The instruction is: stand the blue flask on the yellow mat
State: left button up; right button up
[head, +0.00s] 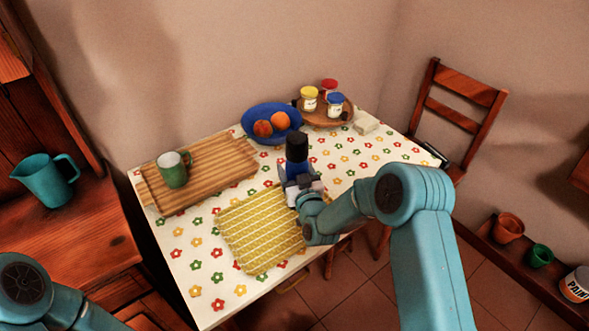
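The blue flask (295,167) with a black cap is upright near the back right corner of the yellow mat (258,232). My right gripper (303,184) is right at the flask's lower part, in front of it. The gripper hides the flask's base, so I cannot tell whether it stands on the table or hangs just above it. I cannot see whether the fingers are closed on it. The yellow mat lies flat and bare at the front of the table. My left gripper is out of view; only part of that arm shows at the lower left.
A wooden board (219,165) holding a green mug (172,170) lies left of the flask. Behind it are a blue plate (258,118) with oranges and a round wooden tray (318,120) with jars. A white block (366,122) sits at the back right. The flowered tablecloth (365,158) is clear beside the flask.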

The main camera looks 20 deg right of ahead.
jog(key=shift+r, duration=0.1)
jog(key=o, duration=1.4)
jog(key=shift+f, duration=0.25)
jog(key=shift+o, duration=0.2)
jog(key=shift+r, duration=0.1)
jog(key=shift+s+r, duration=0.1)
jog(key=s+b, duration=0.2)
jog(key=s, duration=0.9)
jog(key=shift+s, duration=0.4)
